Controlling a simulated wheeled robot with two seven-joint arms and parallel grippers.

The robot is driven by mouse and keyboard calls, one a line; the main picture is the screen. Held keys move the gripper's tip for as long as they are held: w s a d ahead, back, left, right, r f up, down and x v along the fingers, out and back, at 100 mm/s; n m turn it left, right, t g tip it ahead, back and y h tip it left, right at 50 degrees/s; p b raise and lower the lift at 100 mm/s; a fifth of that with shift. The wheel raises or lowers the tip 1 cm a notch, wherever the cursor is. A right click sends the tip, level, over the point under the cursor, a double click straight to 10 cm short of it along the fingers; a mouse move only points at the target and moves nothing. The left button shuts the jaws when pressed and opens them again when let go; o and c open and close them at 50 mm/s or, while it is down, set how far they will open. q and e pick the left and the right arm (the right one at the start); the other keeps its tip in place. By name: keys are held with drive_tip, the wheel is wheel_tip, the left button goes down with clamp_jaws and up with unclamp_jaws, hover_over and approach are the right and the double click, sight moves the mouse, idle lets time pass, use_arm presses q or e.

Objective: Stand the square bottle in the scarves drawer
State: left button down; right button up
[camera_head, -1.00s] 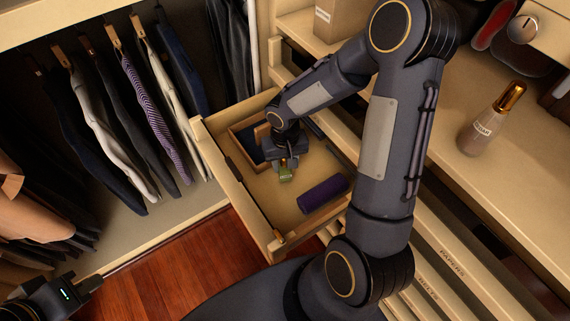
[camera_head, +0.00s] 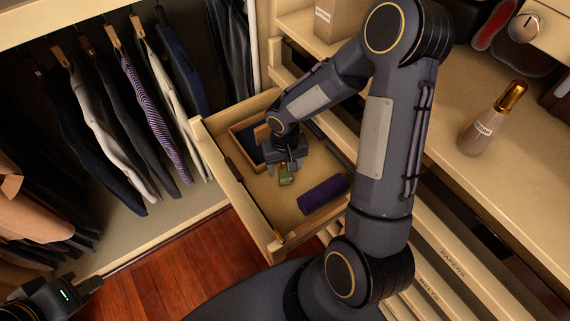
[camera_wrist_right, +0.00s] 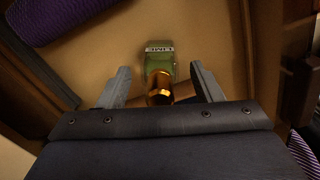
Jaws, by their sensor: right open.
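The square bottle, green with a gold cap and a small pale label, is in the open drawer (camera_head: 240,190). In the head view the bottle (camera_head: 285,180) shows just below my right gripper (camera_head: 285,168). In the right wrist view the bottle (camera_wrist_right: 158,66) has its gold cap towards the wrist and its green body beyond, over the drawer floor. The fingers of my right gripper (camera_wrist_right: 160,85) are apart on either side of the cap, with gaps visible. The bottle looks roughly upright; any slight lean is hard to tell. My left gripper (camera_head: 92,284) is at the lower left, its fingers unclear.
A purple rolled scarf (camera_head: 323,194) lies in the drawer near the bottle; it also shows in the right wrist view (camera_wrist_right: 60,18). A wooden divided box (camera_head: 245,135) sits at the drawer's back left. Clothes hang at left.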

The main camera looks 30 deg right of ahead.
wheel_tip(320, 180, up, 12)
drive_tip(key=shift+f+p, duration=0.15)
drive_tip(key=shift+p, duration=0.45)
drive_tip(key=s+a+r+t+y, duration=0.2)
drive_tip(key=s+r, duration=0.3)
drive_tip(key=s, duration=0.3)
drive_tip(key=s+a+r+n+t+y, duration=0.1)
drive_tip(key=s+r+t, duration=0.2)
drive_tip(key=s+r, duration=0.3)
drive_tip(key=s, duration=0.2)
drive_tip(key=shift+s+a+t+y, duration=0.3)
drive_tip(key=shift+s+a+y, duration=0.05)
drive_tip(key=shift+s+y, duration=0.05)
drive_tip(key=shift+r+p, duration=1.75)
drive_tip(key=shift+p, duration=0.05)
